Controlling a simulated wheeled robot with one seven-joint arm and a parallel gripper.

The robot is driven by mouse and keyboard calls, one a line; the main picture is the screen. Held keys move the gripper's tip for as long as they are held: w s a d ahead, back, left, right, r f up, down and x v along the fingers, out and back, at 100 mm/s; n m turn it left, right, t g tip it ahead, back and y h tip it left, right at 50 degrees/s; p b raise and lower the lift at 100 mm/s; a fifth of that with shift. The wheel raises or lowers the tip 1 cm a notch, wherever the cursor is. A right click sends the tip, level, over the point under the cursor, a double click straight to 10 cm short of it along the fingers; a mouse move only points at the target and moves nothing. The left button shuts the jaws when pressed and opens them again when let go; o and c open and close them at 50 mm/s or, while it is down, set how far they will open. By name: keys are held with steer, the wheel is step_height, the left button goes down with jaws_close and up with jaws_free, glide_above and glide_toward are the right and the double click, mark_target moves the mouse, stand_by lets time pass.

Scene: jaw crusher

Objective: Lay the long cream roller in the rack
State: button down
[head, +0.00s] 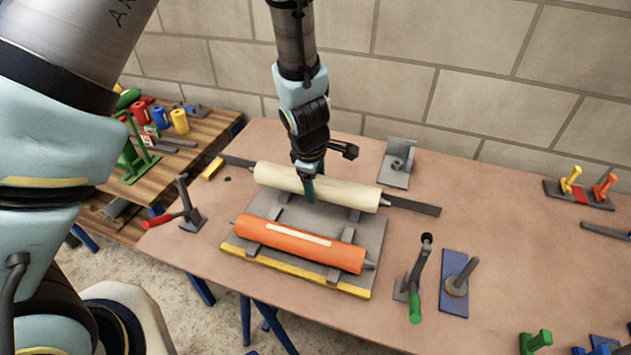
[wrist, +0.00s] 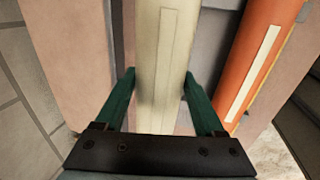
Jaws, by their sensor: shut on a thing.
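The long cream roller (head: 340,190) has dark flat shafts at both ends and lies level, left to right, along the back side of the grey rack (head: 376,245). My gripper (head: 309,190) comes down from above and is shut on the roller's middle. The wrist view shows the green fingers (wrist: 159,78) on both sides of the cream roller (wrist: 160,40). I cannot tell whether the roller touches the rack's supports or hangs just above them. An orange roller (head: 290,243) with a cream stripe lies in the front of the rack, apart from the cream one.
A red-handled clamp (head: 188,210) stands left of the rack, and a green-handled one (head: 416,290) stands right of it, beside a blue plate with a peg (head: 457,285). A grey bracket (head: 397,165) stands behind the cream roller's right end. The table's right middle is clear.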

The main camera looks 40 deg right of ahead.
steer(key=shift+f+b, duration=1.45)
steer(key=shift+f, duration=0.45)
steer(key=shift+f+b, duration=0.95)
steer(key=shift+f, duration=0.6)
stand_by(1.0)
steer(key=shift+c, duration=1.7)
jaws_free()
steer(key=o, duration=0.3)
steer(key=shift+o, duration=0.2)
steer(key=p+v, duration=0.3)
steer(key=v, duration=0.7)
steer(key=shift+r, duration=0.4)
steer(key=shift+a, duration=0.1)
